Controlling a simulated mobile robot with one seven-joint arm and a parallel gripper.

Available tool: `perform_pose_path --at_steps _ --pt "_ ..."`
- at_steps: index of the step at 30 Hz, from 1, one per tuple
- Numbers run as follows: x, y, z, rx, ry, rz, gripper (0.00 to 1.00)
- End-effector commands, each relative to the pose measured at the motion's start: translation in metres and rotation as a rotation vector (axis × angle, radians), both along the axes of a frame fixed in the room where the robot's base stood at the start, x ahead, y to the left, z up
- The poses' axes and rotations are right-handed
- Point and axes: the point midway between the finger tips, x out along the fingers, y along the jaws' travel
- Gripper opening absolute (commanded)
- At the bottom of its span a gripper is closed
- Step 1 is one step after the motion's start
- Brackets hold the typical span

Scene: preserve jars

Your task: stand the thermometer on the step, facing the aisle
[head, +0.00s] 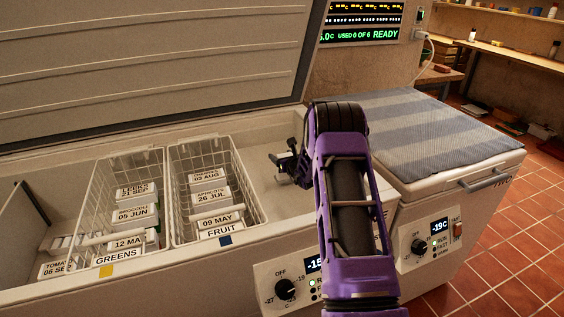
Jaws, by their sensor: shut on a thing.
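My gripper (287,163) reaches over the wall of the open chest freezer, above its bare right end. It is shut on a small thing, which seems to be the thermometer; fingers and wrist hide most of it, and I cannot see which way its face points. No other thermometer shows. The step (258,178) seems to be the pale raised part inside the freezer, right of the baskets. My forearm hides part of that end. I cannot tell whether the held thing touches the step.
The GREENS basket (118,259) and FRUIT basket (221,240) hold labelled tubs, left of my gripper. The raised lid (150,55) stands behind. A second, closed freezer (465,165) with a striped cloth (420,130) is at right. Tiled floor (510,250) is clear at lower right.

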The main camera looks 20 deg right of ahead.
Motion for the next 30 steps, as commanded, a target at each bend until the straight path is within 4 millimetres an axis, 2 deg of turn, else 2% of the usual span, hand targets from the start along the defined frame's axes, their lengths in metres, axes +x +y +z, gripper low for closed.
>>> perform_pose_path --at_steps 1,3,15,16,18,20,30 --pt "0.0 0.0 -0.011 0.0 0.003 0.0 0.08" --pt "0.0 0.0 -0.017 0.0 0.001 0.0 0.08" --pt "0.0 0.0 -0.022 0.0 0.0 0.0 0.08" --pt "0.0 0.0 -0.021 0.0 0.0 0.0 0.76" --pt "0.0 0.0 -0.02 0.0 0.001 0.0 0.89" --pt "0.0 0.0 -0.02 0.0 0.001 0.0 0.99" --pt "0.0 0.0 -0.016 0.0 0.001 0.0 1.0"
